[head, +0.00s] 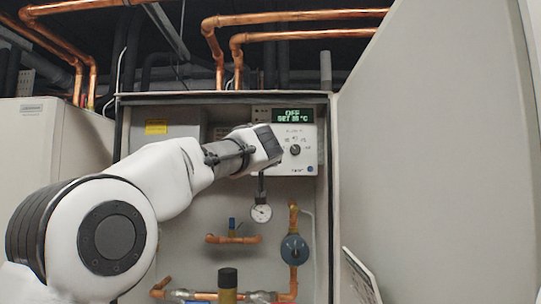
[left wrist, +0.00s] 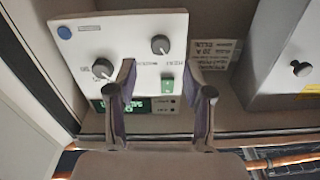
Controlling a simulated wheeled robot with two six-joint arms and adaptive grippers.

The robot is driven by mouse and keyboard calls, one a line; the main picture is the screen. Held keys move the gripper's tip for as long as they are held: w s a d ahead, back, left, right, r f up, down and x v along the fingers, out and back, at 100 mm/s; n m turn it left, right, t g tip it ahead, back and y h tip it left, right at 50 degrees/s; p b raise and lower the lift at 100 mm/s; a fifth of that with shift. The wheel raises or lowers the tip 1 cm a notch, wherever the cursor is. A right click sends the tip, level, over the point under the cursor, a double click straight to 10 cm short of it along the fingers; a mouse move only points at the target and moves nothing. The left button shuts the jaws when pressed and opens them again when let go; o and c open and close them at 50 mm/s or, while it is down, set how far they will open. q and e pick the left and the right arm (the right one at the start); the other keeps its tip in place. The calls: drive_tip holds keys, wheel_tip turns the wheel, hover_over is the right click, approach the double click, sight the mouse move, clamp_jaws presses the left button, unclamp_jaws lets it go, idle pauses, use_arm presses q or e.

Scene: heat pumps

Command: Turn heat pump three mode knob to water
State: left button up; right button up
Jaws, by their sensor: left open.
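The white control panel (head: 309,138) sits at the top of the open cabinet, with a lit display (head: 292,115) reading OFF and a set temperature. One dark knob (head: 295,150) shows right of my left gripper (head: 268,143), which covers the panel's left part. In the left wrist view the panel (left wrist: 130,30) is upside down. My left gripper (left wrist: 160,70) is open and empty. The second knob lies beyond the fingertips, between them in the picture; contact is not visible. My right gripper is out of view.
A large grey door (head: 430,150) stands open on the right. Below the panel are a gauge (head: 261,213), copper pipes (head: 232,239) and a blue round pump (head: 294,249). A green switch (left wrist: 168,82) lies near the fingers.

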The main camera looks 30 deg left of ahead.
use_arm(q)
drive_tip(key=x, duration=0.2)
drive_tip(key=p+x, duration=0.2)
drive_tip(key=x, duration=0.1)
drive_tip(key=shift+w+a+f, duration=0.2)
drive_tip(key=shift+w+f, duration=0.05)
drive_tip(key=shift+f, duration=0.15)
drive_tip(key=shift+s+d+r, duration=0.1)
drive_tip(key=shift+s+d, duration=0.05)
drive_tip(key=shift+s, duration=0.15)
drive_tip(key=shift+c, duration=0.3)
drive_tip(key=shift+s+d+r, duration=0.15)
drive_tip(key=shift+d, duration=0.1)
clamp_jaws()
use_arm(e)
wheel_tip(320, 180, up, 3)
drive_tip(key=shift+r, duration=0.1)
